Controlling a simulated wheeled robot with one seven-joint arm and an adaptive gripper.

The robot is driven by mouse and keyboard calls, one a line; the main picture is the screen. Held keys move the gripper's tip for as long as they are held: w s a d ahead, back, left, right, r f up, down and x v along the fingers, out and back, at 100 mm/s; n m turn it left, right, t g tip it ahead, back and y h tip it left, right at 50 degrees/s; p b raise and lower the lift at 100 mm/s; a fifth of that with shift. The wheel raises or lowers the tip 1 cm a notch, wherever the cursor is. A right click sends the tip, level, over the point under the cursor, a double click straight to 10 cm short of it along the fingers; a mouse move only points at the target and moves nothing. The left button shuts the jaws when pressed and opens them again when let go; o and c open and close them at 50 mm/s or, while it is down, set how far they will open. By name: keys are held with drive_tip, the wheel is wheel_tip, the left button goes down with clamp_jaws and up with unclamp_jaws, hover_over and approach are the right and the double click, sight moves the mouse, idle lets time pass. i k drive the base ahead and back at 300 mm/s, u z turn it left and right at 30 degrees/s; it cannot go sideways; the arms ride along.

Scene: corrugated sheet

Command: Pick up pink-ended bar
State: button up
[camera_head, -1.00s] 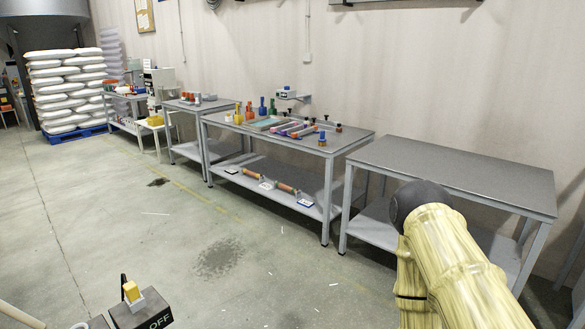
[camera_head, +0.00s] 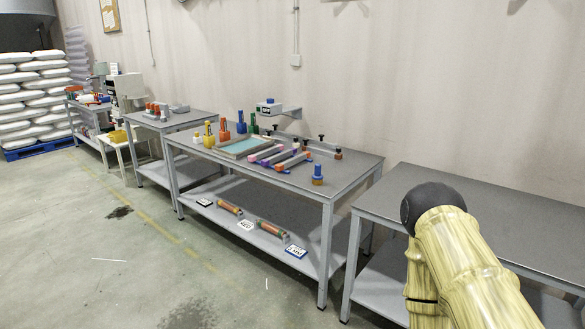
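The pink-ended bar (camera_head: 266,153) lies on the middle table, just right of a tray with a light blue-green surface. Its near end is pink. A purple-ended bar (camera_head: 280,157) and an orange-ended bar (camera_head: 295,162) lie beside it, on its right. My arm, pale yellow with a black joint, fills the lower right of the view. My gripper is out of the frame.
The middle table (camera_head: 345,170) also holds bottles, the tray (camera_head: 243,148) and a blue-capped jar (camera_head: 318,175). Rollers lie on its lower shelf (camera_head: 300,262). An empty table (camera_head: 470,205) stands on the right. Open floor (camera_head: 150,270) lies in front.

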sight(266, 152)
drive_tip(key=u, duration=0.1)
drive_tip(key=i, duration=1.9)
drive_tip(key=u, duration=0.05)
drive_tip(key=k, duration=0.45)
drive_tip(key=z, duration=0.65)
drive_tip(key=i, duration=0.75)
drive_tip(key=u, duration=0.7)
drive_tip(key=i, duration=0.4)
drive_tip(key=u, duration=0.45)
